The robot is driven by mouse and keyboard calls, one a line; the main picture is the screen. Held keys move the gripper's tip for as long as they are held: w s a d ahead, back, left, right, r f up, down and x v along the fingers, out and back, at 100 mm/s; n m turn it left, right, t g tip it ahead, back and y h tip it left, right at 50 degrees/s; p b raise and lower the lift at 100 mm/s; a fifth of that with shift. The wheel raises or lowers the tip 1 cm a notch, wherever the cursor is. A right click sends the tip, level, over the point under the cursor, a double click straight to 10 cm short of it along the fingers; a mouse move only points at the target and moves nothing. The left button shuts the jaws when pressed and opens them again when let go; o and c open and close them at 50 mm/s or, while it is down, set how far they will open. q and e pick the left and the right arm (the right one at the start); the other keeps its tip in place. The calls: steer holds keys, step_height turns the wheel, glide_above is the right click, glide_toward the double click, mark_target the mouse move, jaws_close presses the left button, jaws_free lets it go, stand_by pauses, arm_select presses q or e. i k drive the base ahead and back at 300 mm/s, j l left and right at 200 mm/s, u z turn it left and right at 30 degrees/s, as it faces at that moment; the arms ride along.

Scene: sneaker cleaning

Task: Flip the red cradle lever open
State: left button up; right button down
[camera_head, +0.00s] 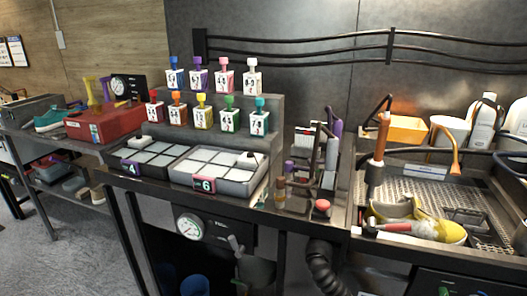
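A yellow-and-grey sneaker (438,226) lies on the perforated metal tray (480,205) of the sink at the right. A short red lever-like handle (397,227) lies nearly level against the sneaker's near left side, pointing left. It looks like the red cradle lever, but the cradle itself is mostly hidden by the shoe. I cannot tell how the lever is latched. Neither of my grippers is in view.
An upright orange-handled tool (379,138) stands behind the sneaker's left end. Dark upright fixtures and a red knob (322,205) are left of the sink. Colored bottles (202,115) and gridded trays (215,168) fill the middle bench. A red box (100,125) is far left.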

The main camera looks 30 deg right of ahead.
mark_target(372, 227)
steer(key=z, duration=0.4)
steer(key=l+z, duration=0.15)
steer(key=z, duration=0.25)
steer(key=l+z, duration=0.1)
steer(key=z, duration=0.3)
steer(key=l+z, duration=0.1)
steer(key=z, duration=0.35)
